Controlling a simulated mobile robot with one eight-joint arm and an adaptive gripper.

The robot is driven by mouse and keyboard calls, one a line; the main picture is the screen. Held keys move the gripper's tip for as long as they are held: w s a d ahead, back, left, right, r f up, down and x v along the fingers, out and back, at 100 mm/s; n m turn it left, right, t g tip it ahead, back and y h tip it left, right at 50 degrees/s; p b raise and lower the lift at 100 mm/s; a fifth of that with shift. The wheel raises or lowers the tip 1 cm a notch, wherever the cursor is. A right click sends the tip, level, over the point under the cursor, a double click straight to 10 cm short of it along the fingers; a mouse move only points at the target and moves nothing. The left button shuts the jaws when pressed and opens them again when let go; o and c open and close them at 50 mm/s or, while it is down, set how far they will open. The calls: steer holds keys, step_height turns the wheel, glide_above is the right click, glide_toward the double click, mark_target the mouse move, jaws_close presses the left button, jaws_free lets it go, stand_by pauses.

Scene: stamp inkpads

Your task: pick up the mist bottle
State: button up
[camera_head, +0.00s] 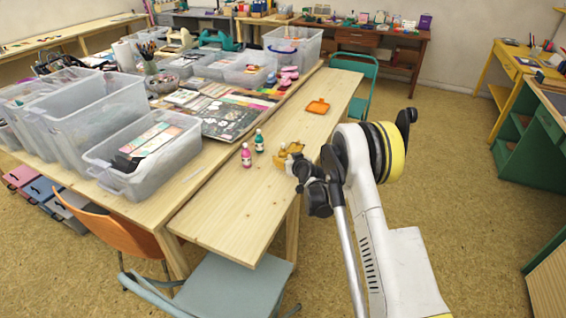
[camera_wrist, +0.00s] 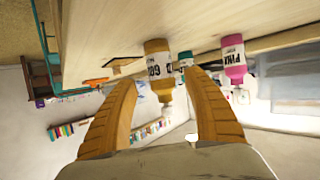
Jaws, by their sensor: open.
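Three small bottles stand on the light wood table. No label I can read says mist, so I cannot tell for sure which is the mist bottle. An amber bottle with a white label (camera_wrist: 158,68) shows between my fingers in the wrist view, which is upside down. A green bottle (camera_head: 259,142) and a pink bottle (camera_head: 246,156) stand to its left in the head view. In the wrist view the green bottle (camera_wrist: 186,60) is partly hidden, and the pink one (camera_wrist: 234,60) is outside my fingers. My gripper (camera_head: 288,154) is open, its fingertips (camera_wrist: 160,76) apart either side of the amber bottle.
An orange flat tray (camera_head: 318,106) lies farther back on the table. Clear plastic bins (camera_head: 145,160) and art sheets (camera_head: 225,118) fill the table at left. Chairs (camera_head: 225,288) stand at the front. The table's front end (camera_head: 235,225) is bare.

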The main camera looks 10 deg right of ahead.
mark_target(285, 158)
steer(key=b+x, duration=0.1)
steer(key=x, duration=0.2)
steer(key=shift+a+f, duration=0.1)
steer(key=shift+f, duration=0.1)
steer(key=shift+r, duration=0.1)
jaws_close()
steer(key=shift+r, duration=0.1)
